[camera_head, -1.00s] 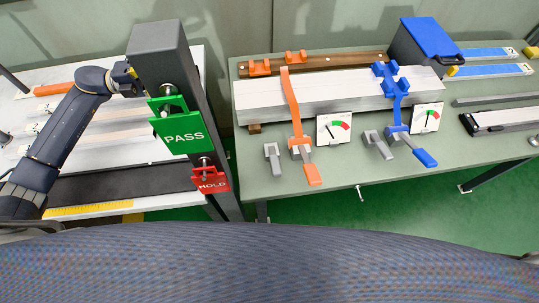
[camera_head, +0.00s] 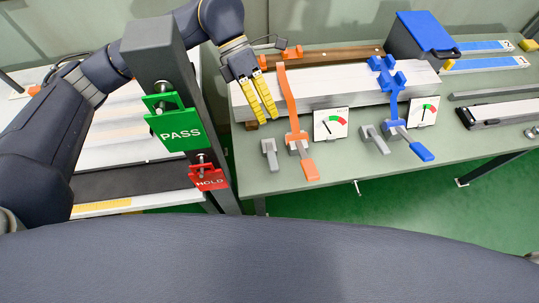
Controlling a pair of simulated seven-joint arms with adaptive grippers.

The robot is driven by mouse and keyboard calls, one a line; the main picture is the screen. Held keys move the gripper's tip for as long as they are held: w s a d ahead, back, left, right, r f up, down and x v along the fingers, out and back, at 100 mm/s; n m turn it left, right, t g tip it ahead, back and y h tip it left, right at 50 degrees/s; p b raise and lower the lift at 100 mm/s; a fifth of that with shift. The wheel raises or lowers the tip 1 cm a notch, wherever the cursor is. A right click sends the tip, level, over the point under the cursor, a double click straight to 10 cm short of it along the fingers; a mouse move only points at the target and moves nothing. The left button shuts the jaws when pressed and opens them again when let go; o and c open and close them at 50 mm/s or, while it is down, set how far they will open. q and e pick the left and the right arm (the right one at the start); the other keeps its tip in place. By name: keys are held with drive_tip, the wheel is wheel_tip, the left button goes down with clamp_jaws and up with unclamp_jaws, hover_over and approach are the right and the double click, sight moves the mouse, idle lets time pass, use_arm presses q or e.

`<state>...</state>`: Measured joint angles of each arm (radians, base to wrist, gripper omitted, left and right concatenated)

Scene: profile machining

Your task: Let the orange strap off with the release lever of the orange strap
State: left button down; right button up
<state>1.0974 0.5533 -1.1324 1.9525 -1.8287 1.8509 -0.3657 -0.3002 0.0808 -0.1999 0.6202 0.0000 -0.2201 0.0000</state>
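The orange strap (camera_head: 288,97) runs over the pale bar (camera_head: 330,93) and down its front to a buckle (camera_head: 297,142) with an orange handle (camera_head: 309,169) pointing forward. A small grey lever (camera_head: 269,150) stands just left of this buckle. A dial gauge (camera_head: 331,123) stands at its right. My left gripper (camera_head: 268,118) has yellow fingers that point down in front of the bar's left end, left of the orange strap and apart from it in the picture. A narrow gap shows between the fingers, with nothing seen in it. My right gripper is out of view.
A blue strap (camera_head: 391,98) with its own handle, grey lever and gauge is to the right. A dark post (camera_head: 183,75) with green PASS (camera_head: 180,130) and red HOLD (camera_head: 208,178) signs stands beside my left arm. A blue-lidded box (camera_head: 425,33) is at the back.

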sight(272, 156)
use_arm(q)
drive_tip(key=shift+f+m+t+y, duration=0.25)
drive_tip(key=shift+m+t+y, duration=0.4)
drive_tip(key=shift+y, duration=0.55)
drive_tip(key=shift+f+m+t+y, duration=0.2)
drive_tip(key=shift+m+t+y, duration=0.25)
drive_tip(key=shift+t+y, duration=0.6)
drive_tip(key=x, duration=1.4)
drive_tip(key=shift+s+a, duration=0.2)
drive_tip(key=shift+a, duration=0.05)
